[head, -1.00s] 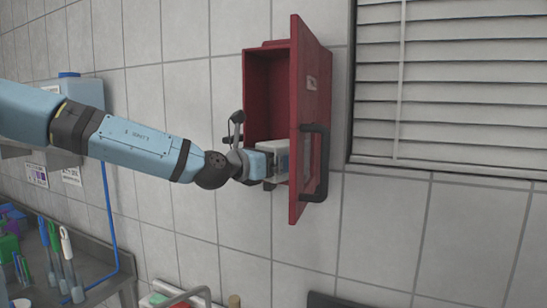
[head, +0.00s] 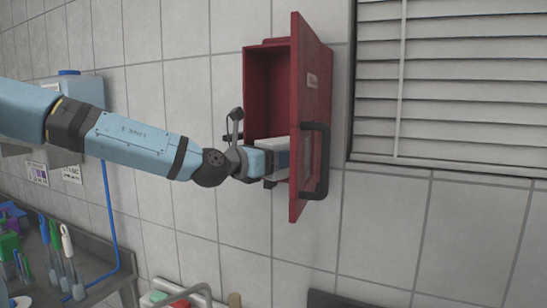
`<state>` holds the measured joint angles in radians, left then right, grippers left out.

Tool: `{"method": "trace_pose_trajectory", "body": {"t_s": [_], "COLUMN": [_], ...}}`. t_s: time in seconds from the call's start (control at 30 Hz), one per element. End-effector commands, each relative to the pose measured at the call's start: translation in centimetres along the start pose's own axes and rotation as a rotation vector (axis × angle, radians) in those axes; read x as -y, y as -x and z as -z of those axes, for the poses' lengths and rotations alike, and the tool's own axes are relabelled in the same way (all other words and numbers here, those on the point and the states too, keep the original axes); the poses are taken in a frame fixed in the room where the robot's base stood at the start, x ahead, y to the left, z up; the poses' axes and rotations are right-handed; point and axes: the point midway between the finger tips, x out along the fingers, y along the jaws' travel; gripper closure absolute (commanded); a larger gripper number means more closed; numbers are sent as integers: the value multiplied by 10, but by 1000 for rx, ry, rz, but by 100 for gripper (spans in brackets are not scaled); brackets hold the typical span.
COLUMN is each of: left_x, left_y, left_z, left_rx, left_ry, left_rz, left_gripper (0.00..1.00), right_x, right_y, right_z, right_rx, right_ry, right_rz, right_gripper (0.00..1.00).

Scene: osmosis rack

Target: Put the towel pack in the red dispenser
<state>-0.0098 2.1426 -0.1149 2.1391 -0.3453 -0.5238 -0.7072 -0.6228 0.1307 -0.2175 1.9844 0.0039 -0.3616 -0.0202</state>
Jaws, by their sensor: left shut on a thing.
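The red dispenser (head: 268,92) is fixed to the tiled wall, and its door (head: 311,85) stands open toward me with a black handle on it. My left gripper (head: 273,161) is at the lower part of the dispenser's opening, left of the door. It is shut on a pale, whitish pack (head: 272,145), the towel pack, which is level with the lower opening. The door hides the pack's right end and part of the dispenser's inside. I cannot tell how far the pack is inside. My right gripper is not in view.
A window with blinds (head: 450,85) is right of the dispenser. A blue-topped container (head: 85,95) hangs on the wall at left. A metal counter (head: 105,285) with brushes (head: 68,260) is at lower left. The wall below the dispenser is clear.

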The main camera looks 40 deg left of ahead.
Motion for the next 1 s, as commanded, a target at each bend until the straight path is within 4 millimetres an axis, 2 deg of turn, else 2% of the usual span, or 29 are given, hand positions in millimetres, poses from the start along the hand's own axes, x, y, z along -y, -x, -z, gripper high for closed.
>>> {"method": "trace_pose_trajectory", "body": {"t_s": [0.5, 0.8, 1.0], "left_x": [2, 4, 2], "left_y": [4, 4, 4], "left_z": [-2, 1, -2], "left_rx": [1, -1, 1], "left_ry": [-2, -8, -1], "left_rz": [-20, -301, -397], "left_gripper": [52, 52, 52], "right_x": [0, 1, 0], "right_y": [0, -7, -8], "right_z": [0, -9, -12], "right_rx": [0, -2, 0], "right_ry": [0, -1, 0], "right_rz": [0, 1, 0], "right_gripper": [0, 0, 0]}}
